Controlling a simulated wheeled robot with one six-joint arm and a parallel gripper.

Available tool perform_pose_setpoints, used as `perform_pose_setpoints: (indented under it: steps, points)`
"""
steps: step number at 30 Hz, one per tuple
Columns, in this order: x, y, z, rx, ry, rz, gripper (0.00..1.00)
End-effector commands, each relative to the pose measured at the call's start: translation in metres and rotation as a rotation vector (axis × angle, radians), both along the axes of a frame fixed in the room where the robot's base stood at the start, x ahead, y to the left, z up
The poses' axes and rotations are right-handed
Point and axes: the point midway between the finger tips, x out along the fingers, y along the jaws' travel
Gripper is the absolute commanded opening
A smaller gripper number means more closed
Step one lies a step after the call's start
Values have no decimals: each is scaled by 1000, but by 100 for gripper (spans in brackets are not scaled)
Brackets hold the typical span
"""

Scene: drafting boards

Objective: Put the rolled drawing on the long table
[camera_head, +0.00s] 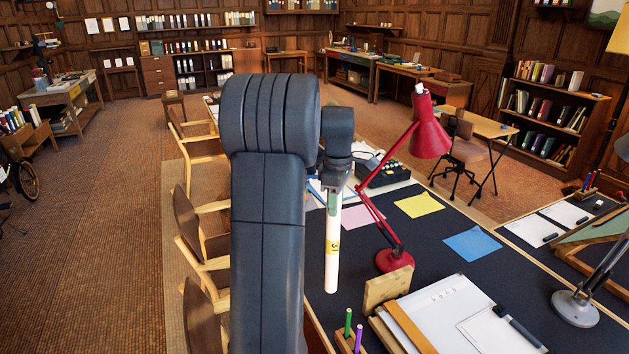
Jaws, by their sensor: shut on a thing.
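My gripper (334,201) is shut on the rolled drawing (333,263), a pale tube with a yellow label band. The roll hangs nearly upright below the gripper, its upper end hidden between the jaws. Behind and below it in the head view is the long table (440,247), with a dark top. The roll's lower end shows against this top near its left edge. I cannot tell the gap between them. My arm hides part of the table's left side.
On the table stand a red lamp (391,258), a black device (384,170), a wooden block (388,288), a clipboard (447,310) and a grey lamp (575,308). Coloured sheets, including a blue one (472,243), lie flat. Chairs (202,237) line the left side. Dark surface shows bare between the sheets.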

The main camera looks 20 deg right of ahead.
Motion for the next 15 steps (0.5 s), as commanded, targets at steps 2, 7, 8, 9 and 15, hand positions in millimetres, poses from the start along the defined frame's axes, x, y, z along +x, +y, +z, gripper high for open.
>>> perform_pose_setpoints:
  steps: [2, 7, 8, 9, 15]
  points:
    - [-1, 1, -14, 2, 5, 0, 0]
    - [-1, 1, -43, 1, 3, 0, 0]
    - [0, 0, -46, 0, 2, 0, 0]
    - [0, 0, -49, 0, 2, 0, 0]
    - [-1, 1, -74, 2, 4, 0, 0]
